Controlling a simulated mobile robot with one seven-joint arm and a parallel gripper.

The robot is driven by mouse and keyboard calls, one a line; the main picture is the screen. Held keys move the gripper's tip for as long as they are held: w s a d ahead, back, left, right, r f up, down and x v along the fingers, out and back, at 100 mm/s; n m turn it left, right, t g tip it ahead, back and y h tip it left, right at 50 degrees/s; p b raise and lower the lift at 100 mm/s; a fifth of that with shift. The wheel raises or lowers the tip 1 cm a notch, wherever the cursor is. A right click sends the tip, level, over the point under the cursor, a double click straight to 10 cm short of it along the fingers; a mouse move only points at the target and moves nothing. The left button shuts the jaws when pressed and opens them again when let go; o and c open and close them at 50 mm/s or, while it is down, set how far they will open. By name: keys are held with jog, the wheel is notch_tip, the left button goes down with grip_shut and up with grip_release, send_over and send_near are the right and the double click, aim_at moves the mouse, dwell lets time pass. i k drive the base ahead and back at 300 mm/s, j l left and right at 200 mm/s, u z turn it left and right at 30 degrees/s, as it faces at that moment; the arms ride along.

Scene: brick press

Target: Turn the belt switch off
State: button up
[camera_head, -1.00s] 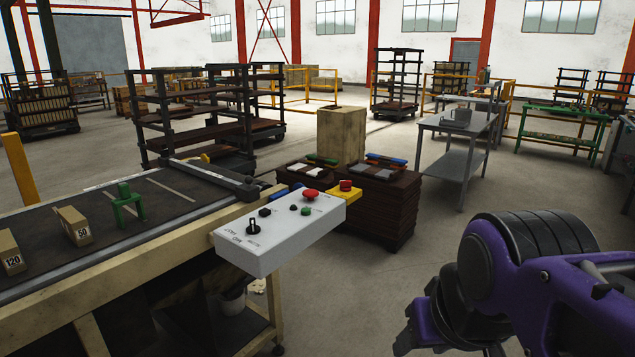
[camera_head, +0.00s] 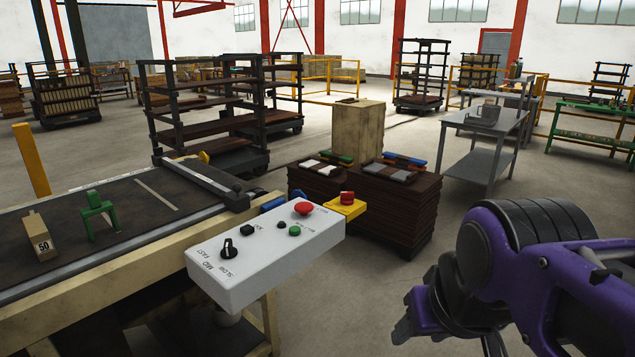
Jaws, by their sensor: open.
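A white control box (camera_head: 255,268) is mounted on the near right corner of the belt table. Its sloped face carries a black rotary knob (camera_head: 228,248) by the words SLOW, MID and FAST. A small black switch (camera_head: 247,229), a red mushroom button (camera_head: 303,208) and a green button (camera_head: 294,230) are farther along it. The small labels are too blurred to read. My gripper (camera_head: 445,322) is at the lower right, open, empty and well apart from the box.
The dark belt (camera_head: 140,215) carries a green clip-like piece (camera_head: 98,215) and a tan block marked 50 (camera_head: 40,237). A yellow box with a red button (camera_head: 346,203) adjoins the control box. Stacked dark boards (camera_head: 400,225) stand behind. Floor between box and arm is clear.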

aim_at(347, 197)
jog(key=i+l+u, duration=0.2)
jog(key=i+l, duration=0.45)
jog(key=i+l+u, duration=0.15)
jog(key=i+l, duration=0.5)
jog(key=l, duration=0.15)
